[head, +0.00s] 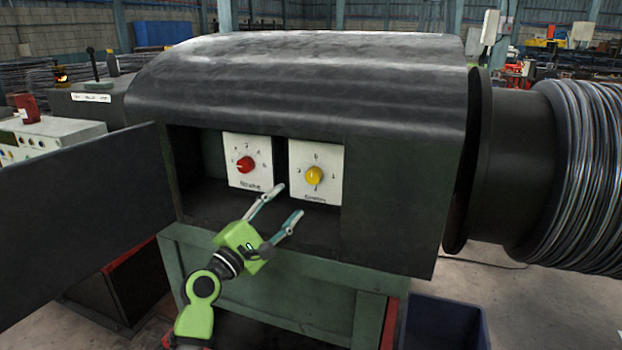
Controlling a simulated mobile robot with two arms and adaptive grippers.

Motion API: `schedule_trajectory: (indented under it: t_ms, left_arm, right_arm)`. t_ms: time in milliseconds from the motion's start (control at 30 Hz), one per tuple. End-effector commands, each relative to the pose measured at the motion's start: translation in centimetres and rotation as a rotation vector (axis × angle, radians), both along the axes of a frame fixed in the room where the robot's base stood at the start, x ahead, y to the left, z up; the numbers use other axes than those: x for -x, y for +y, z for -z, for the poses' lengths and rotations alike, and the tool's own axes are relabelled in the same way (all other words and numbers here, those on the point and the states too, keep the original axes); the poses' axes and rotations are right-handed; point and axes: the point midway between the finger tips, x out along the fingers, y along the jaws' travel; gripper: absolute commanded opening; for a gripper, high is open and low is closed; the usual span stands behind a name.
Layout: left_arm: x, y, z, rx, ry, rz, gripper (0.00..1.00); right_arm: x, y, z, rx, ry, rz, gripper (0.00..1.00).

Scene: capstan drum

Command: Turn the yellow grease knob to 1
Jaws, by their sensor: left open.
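The yellow grease knob (314,175) sits in the middle of a white square dial plate (329,192) inside the open recess of the dark machine housing. Small marks ring the knob, but they are too small to read for certain, and so is the knob's pointer direction. My left gripper (290,200) is open and empty. Its two fingers point up and right toward the yellow dial, below and left of the knob in the picture. I cannot see that it touches anything. My right gripper is not in view.
A red knob (245,164) on a second white plate is left of the yellow one. An open dark door panel (70,220) stands at the left. The recess has side walls and an overhanging hood (310,80). A large wire-wound drum (590,170) is at the right.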

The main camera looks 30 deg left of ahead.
Motion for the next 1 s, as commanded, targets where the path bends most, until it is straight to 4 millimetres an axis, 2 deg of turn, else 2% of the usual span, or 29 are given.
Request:
schedule_trajectory:
  t_ms: [33, 167, 300, 500, 700, 1000]
  left_arm:
    - [-1.0, 0.1, -0.5, 0.001, -0.003, 0.000, 0.45]
    - [-3.6, 0.0, -1.0, 0.001, -0.003, 0.000, 0.45]
    - [-6.2, 0.0, -1.5, 0.001, -0.003, 0.000, 0.45]
    - [-9.1, -0.1, -2.0, 0.000, -0.002, 0.000, 0.45]
    - [-10.3, -0.1, -2.2, -0.001, 0.000, 0.000, 0.45]
    - [-10.5, -0.1, -2.3, -0.001, 0.001, -0.001, 0.45]
  right_arm:
    - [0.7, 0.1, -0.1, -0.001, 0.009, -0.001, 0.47]
    - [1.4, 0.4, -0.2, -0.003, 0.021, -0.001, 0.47]
    - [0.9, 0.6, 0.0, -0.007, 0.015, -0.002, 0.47]
    - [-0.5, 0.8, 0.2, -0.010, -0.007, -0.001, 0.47]
    - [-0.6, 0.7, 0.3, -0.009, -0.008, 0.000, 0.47]
    - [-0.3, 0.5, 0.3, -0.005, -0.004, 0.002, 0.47]
